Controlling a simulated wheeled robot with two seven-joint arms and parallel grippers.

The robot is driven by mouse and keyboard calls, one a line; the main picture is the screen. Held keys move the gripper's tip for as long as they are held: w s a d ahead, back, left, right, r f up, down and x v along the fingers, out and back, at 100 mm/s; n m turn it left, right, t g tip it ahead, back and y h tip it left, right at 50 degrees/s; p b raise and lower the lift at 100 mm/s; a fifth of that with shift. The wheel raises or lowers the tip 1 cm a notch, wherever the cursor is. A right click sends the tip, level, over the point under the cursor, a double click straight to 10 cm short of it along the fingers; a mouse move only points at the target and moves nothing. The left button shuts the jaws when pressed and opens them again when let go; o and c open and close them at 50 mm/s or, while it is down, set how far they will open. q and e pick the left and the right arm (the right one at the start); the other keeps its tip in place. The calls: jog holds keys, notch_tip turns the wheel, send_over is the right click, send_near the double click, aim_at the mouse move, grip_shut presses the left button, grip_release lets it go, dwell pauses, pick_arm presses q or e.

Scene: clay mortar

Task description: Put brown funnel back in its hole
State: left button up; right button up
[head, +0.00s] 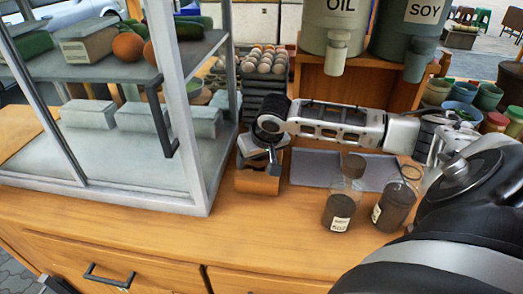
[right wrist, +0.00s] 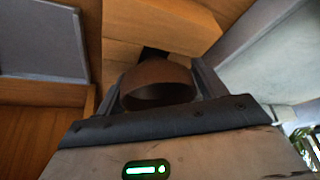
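The brown funnel (right wrist: 158,84) shows in the right wrist view as a round brown cup with its open rim toward the camera. It sits between the two fingers of my right gripper (right wrist: 160,88), which appear closed on its sides. Beyond it is a wooden block (right wrist: 160,28) with a dark opening partly hidden behind the funnel. In the head view my right gripper (head: 272,160) points down just over the small wooden block (head: 257,181). I cannot tell in that view where the funnel's lower end is. My left gripper is not in view.
A glass display case (head: 199,170) stands close on the left. Two dark jars (head: 341,208) (head: 393,207) stand in front of a grey tray (head: 312,168). Oil and soy dispensers (head: 338,25) are behind. An egg rack (head: 264,62) is at the back.

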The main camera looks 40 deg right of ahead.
jog(key=shift+o, duration=0.7)
jog(key=shift+s+f, duration=0.2)
jog(key=shift+f, duration=0.35)
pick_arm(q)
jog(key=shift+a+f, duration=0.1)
pick_arm(e)
jog(key=shift+d, duration=0.2)
jog(key=shift+s+r, duration=0.25)
jog(key=shift+r, duration=0.35)
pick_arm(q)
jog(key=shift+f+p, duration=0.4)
pick_arm(e)
jog(key=v, duration=1.5)
jog(key=shift+w+a+r, duration=0.25)
jog(key=shift+a+r, duration=0.1)
jog(key=shift+f, duration=0.1)
